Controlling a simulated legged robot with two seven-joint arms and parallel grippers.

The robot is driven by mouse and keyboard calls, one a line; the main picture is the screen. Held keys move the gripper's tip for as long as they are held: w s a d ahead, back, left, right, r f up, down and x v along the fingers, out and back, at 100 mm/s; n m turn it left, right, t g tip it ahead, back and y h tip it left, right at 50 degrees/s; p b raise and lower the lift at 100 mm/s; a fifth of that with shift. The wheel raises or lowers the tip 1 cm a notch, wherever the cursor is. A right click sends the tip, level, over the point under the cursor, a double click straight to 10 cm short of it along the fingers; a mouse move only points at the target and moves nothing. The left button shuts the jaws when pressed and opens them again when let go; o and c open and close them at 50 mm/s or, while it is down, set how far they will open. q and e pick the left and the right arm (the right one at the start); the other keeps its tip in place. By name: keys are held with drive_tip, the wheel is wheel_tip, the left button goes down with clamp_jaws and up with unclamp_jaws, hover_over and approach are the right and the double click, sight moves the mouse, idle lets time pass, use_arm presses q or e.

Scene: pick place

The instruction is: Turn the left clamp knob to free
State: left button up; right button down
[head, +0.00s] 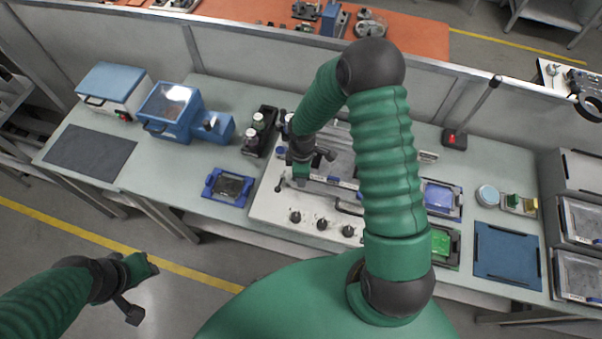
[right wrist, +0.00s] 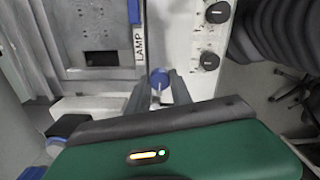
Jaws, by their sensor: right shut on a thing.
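The clamp knob (right wrist: 158,76) has a blue top and sits beside a label reading "LAMP", partly cut off, in the right wrist view. My right gripper (right wrist: 158,90) has its two dark fingers on either side of this knob and is shut on it. In the head view my right gripper (head: 301,178) reaches down at the left end of the white machine (head: 268,207); the knob is hidden there. My left gripper (head: 140,287) hangs at the lower left, away from the bench, holding nothing visible; its opening is unclear.
Several dark knobs (head: 321,224) line the machine's front panel. A blue tray (head: 229,187) and dark bottle holder (head: 260,132) stand left of the machine. Green (head: 441,243) and blue (head: 507,252) trays lie to its right. A dark mat (head: 90,153) covers the bench's left end.

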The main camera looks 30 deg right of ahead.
drive_tip(key=shift+d, duration=0.15)
idle(0.4)
drive_tip(key=c, duration=1.3)
unclamp_jaws()
drive_tip(key=shift+o, duration=0.8)
drive_tip(key=shift+d, duration=0.1)
drive_tip(key=shift+r, duration=0.25)
wheel_tip(320, 180, up, 16)
drive_tip(key=shift+b, duration=0.4)
drive_tip(key=shift+r, duration=0.1)
